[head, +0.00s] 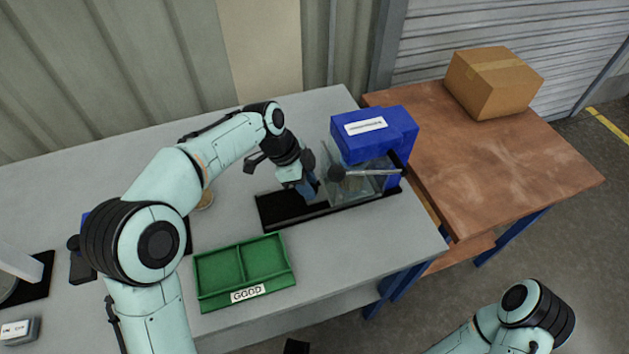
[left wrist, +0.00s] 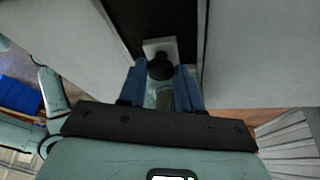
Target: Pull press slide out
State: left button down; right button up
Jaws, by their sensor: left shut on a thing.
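The press is a blue machine (head: 347,147) with a white label, a clear guard, a lever (head: 372,172) and a long black base (head: 278,214). My left gripper (head: 309,187) is over the base, at the left side of the guard. In the left wrist view its blue fingers (left wrist: 161,82) are shut on the dark knob (left wrist: 160,67) of the press slide. A pale plate (left wrist: 157,46) shows behind the knob, over a dark track. In the head view the gripper hides the knob. My right gripper is not in view; only part of its arm shows at bottom right.
A green two-part tray (head: 243,273) labelled GOOD is empty in front of the press. A wooden table (head: 500,165) with a cardboard box (head: 492,83) stands at right. A small grey box (head: 20,331) is at lower left. The grey table (head: 345,262) is clear right of the tray.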

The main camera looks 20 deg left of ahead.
pick_arm(q)
jog(key=s+a+b, duration=0.1)
jog(key=s+a, duration=0.1)
jog(key=a, duration=0.1)
jog(key=s+a, duration=0.2)
jog(key=a, duration=0.1)
jog(key=s+a+b, duration=0.1)
jog(key=s+a, duration=0.1)
jog(key=a, duration=0.1)
jog(key=shift+a+b, duration=0.1)
jog(key=shift+b, duration=0.25)
jog(key=shift+s+a, duration=0.25)
jog(key=shift+a, duration=0.05)
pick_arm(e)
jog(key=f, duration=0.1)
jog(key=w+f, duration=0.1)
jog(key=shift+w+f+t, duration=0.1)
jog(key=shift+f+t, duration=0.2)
pick_arm(q)
jog(key=c, duration=0.8)
grip_release()
jog(key=shift+s+a, duration=0.1)
jog(key=shift+s, duration=0.05)
